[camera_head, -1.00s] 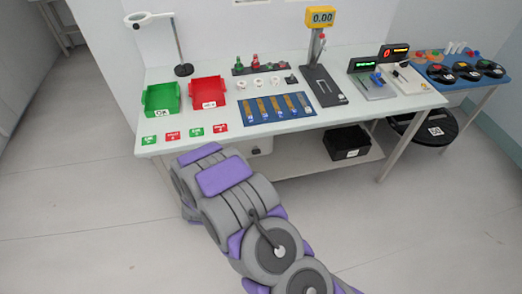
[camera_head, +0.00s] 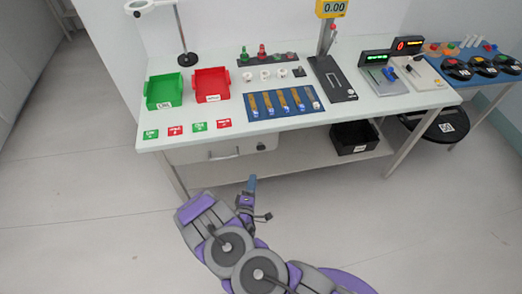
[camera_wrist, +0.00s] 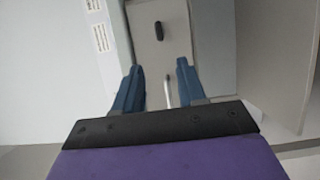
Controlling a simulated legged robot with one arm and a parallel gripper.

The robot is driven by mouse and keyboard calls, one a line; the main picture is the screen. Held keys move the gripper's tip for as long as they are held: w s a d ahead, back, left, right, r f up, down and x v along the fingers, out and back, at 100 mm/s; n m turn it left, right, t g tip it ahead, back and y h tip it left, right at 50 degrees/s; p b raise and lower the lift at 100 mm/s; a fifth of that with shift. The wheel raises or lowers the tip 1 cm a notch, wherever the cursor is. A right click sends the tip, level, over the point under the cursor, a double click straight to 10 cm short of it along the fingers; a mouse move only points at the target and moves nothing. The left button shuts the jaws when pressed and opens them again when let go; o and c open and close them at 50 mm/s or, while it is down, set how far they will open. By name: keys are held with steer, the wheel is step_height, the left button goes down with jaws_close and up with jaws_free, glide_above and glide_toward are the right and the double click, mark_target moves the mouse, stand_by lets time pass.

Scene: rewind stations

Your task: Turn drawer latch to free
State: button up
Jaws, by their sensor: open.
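The drawer (camera_head: 190,156) is a pale front under the left part of the workbench and looks closed. Its latch (camera_head: 261,147) is a small dark knob near the front's right end. In the wrist view the latch (camera_wrist: 159,31) is a short black bar, upright in the picture, on the drawer front (camera_wrist: 150,55). A pale bar handle (camera_wrist: 167,91) shows between the fingers. My gripper (camera_head: 251,183) is below and in front of the drawer, apart from the latch. Its blue fingers are open and empty in the wrist view (camera_wrist: 158,78).
The white workbench (camera_head: 360,108) carries a green bin (camera_head: 163,91), a red bin (camera_head: 211,84), a blue mat (camera_head: 254,122) and a scale stand. A black box (camera_head: 354,138) stands on the lower shelf. A round black stool (camera_head: 440,127) is at right. The floor in front is clear.

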mark_target(260, 150)
steer(key=w+b, duration=0.1)
steer(key=w, duration=0.4)
steer(key=w+d, duration=0.1)
steer(key=w, duration=0.5)
steer(key=w+b, duration=0.1)
steer(key=w, duration=0.4)
steer(key=shift+w+d+b, duration=0.15)
steer(key=shift+d+b, duration=0.15)
steer(key=shift+d, duration=0.1)
jaws_close()
